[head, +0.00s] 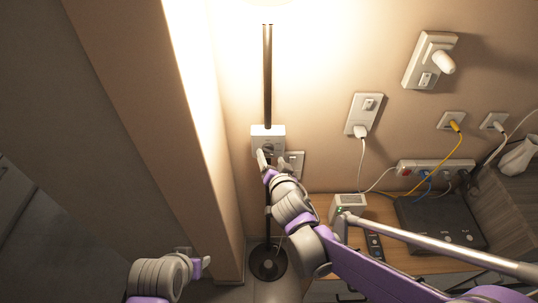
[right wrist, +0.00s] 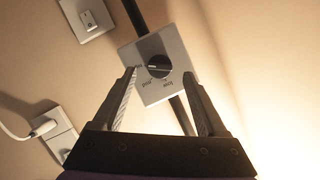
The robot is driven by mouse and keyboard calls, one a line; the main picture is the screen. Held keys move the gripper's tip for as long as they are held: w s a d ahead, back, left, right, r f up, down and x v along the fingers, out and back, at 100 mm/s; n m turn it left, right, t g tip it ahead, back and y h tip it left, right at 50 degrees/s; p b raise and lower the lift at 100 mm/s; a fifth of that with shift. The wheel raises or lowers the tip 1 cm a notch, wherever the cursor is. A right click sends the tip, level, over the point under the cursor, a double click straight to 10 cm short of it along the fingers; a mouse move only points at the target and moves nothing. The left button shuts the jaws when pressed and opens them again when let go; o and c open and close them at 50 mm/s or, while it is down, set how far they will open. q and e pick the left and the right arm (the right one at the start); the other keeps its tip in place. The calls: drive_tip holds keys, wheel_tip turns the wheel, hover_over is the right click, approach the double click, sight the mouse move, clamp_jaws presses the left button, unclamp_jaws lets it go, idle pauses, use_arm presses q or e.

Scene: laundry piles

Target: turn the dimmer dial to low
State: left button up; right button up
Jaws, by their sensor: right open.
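The dimmer is a pale square plate (head: 268,132) on the lamp's dark pole; it also shows in the right wrist view (right wrist: 178,50). Its round black dial (right wrist: 158,66) has a pale line across it and small dark lettering around it, too blurred to read surely. My right gripper (head: 272,160) is at the plate's lower part. In the right wrist view my right gripper (right wrist: 158,78) is open, its fingers on either side of the dial, apart from it. My left gripper (head: 203,266) is low at the left, away from the dimmer; its opening is unclear.
The lamp's pole (head: 267,75) rises from a round base (head: 268,262). A wall switch (head: 294,160) is close right of the dimmer. A wooden desk (head: 320,205) with a black box (head: 440,222) and a power strip (head: 435,168) is at the right. A wall corner (head: 200,140) stands left.

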sight(269, 152)
drive_tip(key=shift+x, duration=1.55)
drive_tip(key=shift+c, duration=0.2)
clamp_jaws()
